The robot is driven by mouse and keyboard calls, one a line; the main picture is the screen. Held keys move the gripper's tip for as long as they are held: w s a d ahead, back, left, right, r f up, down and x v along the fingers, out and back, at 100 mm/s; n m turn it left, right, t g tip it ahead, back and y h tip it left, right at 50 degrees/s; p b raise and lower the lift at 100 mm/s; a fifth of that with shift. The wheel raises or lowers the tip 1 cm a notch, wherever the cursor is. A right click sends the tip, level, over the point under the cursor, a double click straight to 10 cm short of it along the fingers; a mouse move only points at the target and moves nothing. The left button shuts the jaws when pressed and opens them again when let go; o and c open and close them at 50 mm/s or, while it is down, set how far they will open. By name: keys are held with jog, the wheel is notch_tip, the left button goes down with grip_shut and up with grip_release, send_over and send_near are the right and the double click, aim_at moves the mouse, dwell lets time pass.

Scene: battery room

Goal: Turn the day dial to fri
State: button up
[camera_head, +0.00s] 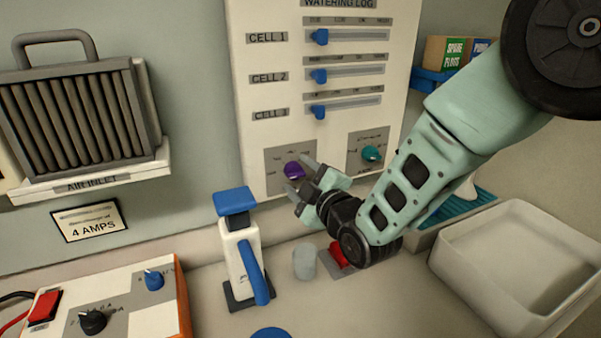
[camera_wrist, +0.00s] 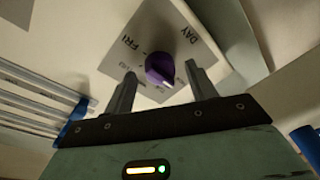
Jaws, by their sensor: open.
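The day dial is a purple knob (camera_head: 294,171) on a grey plate (camera_head: 273,182) low on the white watering log panel (camera_head: 255,150). In the wrist view the purple knob (camera_wrist: 160,69) sits on its grey plate (camera_wrist: 194,53), marked DAY and FRI. The other marks are too small or hidden to read, and I cannot tell the pointer's setting. My gripper (camera_head: 302,175) is open at the knob. In the wrist view its two fingers (camera_wrist: 161,80) stand on either side of the knob's near edge, with gaps; I see no clear contact.
A teal knob (camera_head: 371,153) is on a second plate to the right. Three blue sliders, the top one (camera_head: 320,37) included, are above. A white pump bottle with a blue top (camera_head: 236,199), a clear cup (camera_head: 304,261) and a white basin (camera_head: 470,275) stand on the bench.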

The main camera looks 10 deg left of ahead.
jog(key=shift+a, duration=0.1)
jog(key=c, duration=1)
